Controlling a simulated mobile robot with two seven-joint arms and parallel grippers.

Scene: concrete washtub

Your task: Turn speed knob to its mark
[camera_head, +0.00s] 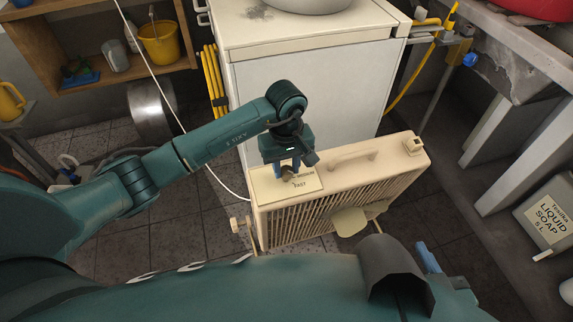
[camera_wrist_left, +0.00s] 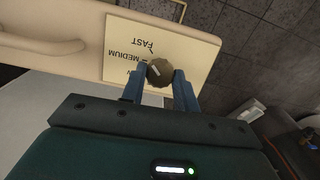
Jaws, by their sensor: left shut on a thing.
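The speed knob (camera_wrist_left: 159,72) is a round brownish knob with a light pointer line. It sits on a cream label plate (camera_head: 306,184) on top of a beige slatted box-like appliance (camera_head: 345,190). The plate reads FAST and MEDIUM, with a further word partly hidden by my gripper. In the wrist view a small dark mark (camera_wrist_left: 151,47) is near FAST. My left gripper (camera_head: 288,172) reaches down from above, and its blue fingers (camera_wrist_left: 160,88) are shut on the knob's sides. The pointer line's exact aim is hard to tell.
A white cabinet (camera_head: 300,100) stands right behind the appliance. The appliance has a handle (camera_head: 352,158) on top. A concrete washtub (camera_head: 510,60) and a liquid soap canister (camera_head: 549,215) are at the right. A wooden shelf (camera_head: 110,75) with a yellow bucket (camera_head: 160,45) is at the back left.

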